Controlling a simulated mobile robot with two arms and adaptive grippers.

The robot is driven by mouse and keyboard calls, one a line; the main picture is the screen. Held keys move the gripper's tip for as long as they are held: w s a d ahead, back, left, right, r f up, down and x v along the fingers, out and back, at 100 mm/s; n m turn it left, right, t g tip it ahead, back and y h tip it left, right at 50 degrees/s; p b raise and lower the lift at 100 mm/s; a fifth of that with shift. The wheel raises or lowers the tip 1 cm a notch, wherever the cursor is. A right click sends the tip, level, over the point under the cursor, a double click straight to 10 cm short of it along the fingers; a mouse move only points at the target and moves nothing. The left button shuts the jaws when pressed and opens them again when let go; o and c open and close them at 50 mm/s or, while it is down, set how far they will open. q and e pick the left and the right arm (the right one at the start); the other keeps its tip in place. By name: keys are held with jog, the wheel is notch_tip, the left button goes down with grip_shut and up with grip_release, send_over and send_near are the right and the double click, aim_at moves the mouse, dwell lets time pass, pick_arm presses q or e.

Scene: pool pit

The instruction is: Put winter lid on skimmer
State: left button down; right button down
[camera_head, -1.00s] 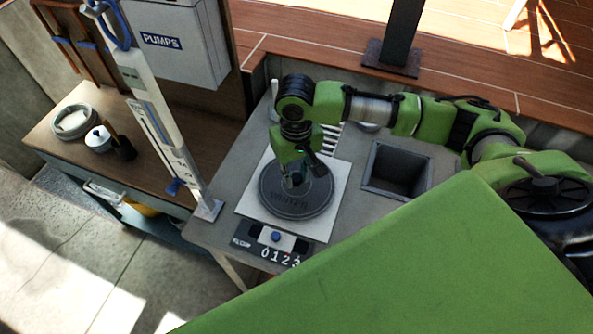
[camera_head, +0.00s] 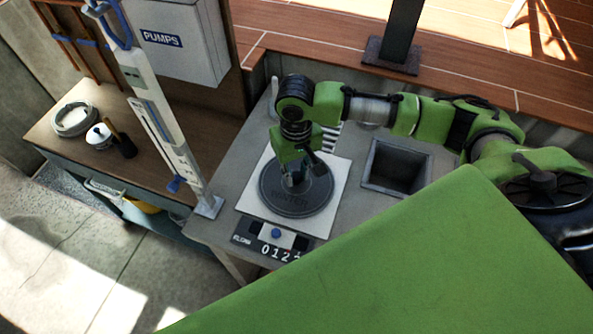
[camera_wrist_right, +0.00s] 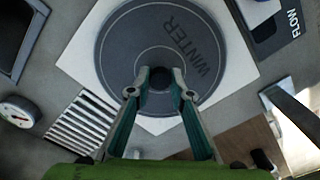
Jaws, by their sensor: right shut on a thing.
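The winter lid (camera_head: 312,203) is a dark grey disc marked WINTER. It lies over the white square plate (camera_head: 248,203) on the grey bench, and any skimmer opening beneath it is hidden. It also shows in the right wrist view (camera_wrist_right: 118,48), roughly centred on the plate. My right gripper (camera_head: 293,181) is above the lid. In the wrist view its two fingers (camera_wrist_right: 160,84) are shut on the lid's small dark central knob. I cannot tell whether the lid is fully down or slightly raised. My left gripper is not in view.
A square open basin (camera_head: 366,178) is right of the plate. A flow panel (camera_head: 252,240) with digits sits at the bench's front edge. A slotted grate (camera_wrist_right: 82,128) and round gauge (camera_wrist_right: 18,112) lie nearby. A tall white post (camera_head: 160,118) stands left.

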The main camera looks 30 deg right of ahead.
jog(key=c, duration=1.8)
grip_release()
jog(key=shift+o, duration=1.1)
jog(key=shift+r+p, duration=2.45)
jog(key=shift+p, duration=0.8)
notch_tip(320, 180, up, 2)
jog(key=p, duration=0.3)
jog(key=shift+r, duration=1)
